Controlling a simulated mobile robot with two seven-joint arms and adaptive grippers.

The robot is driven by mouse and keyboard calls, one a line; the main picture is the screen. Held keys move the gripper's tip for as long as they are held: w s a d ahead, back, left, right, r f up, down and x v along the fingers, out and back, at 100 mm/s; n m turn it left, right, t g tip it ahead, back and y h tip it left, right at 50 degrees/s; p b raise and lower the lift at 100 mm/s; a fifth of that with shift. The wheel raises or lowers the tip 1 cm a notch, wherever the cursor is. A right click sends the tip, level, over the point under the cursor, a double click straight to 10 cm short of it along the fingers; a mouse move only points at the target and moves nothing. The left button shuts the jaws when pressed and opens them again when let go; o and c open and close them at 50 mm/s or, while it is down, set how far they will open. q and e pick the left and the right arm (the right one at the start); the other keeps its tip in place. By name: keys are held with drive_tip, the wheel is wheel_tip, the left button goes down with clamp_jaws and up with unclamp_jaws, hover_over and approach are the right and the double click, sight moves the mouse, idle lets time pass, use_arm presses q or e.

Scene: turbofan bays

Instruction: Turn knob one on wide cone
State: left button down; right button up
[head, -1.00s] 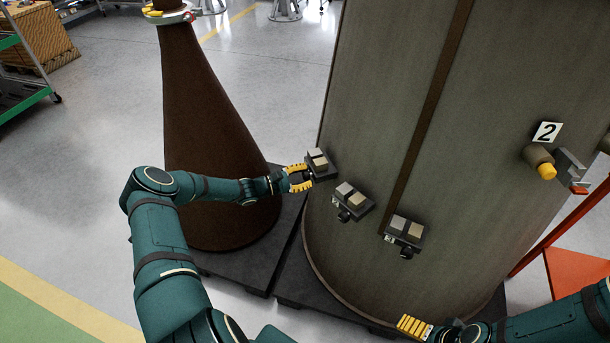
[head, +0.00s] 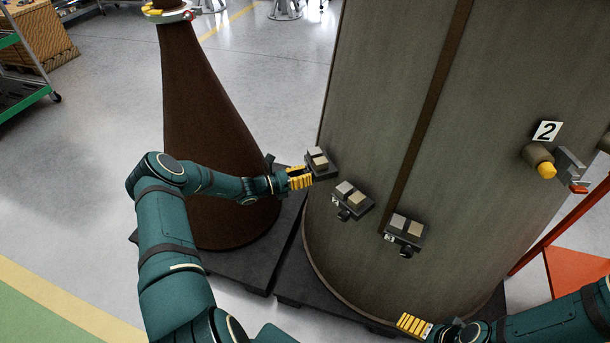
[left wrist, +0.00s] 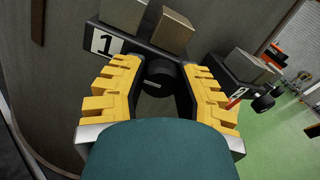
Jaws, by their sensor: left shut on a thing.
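The wide cone (head: 378,110) is a large grey-brown body with a dark vertical strip. A dark unit with two pale blocks (head: 318,162) sits at its left edge. In the left wrist view that unit bears a white label 1 (left wrist: 105,43) and a round black knob one (left wrist: 160,72) with a pale mark. My left gripper (head: 301,178) is at this unit, its yellow fingers on both sides of the knob and shut on it. The knob is hidden in the head view. My right gripper (head: 414,325) is low in front of the cone; its finger gap does not show clearly.
Two similar block units, a middle one (head: 352,202) and a right one (head: 404,236), sit beside it on the cone. A label 2 (head: 547,131) and a yellow-tipped fitting (head: 540,163) are at right. A narrow brown cone (head: 205,110) stands close behind my left arm.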

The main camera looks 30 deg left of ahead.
use_arm(q)
drive_tip(key=shift+d+n, duration=0.1)
drive_tip(key=shift+n, duration=2)
drive_tip(key=shift+s+f, duration=0.1)
drive_tip(key=c, duration=0.6)
unclamp_jaws()
drive_tip(key=v, duration=1.2)
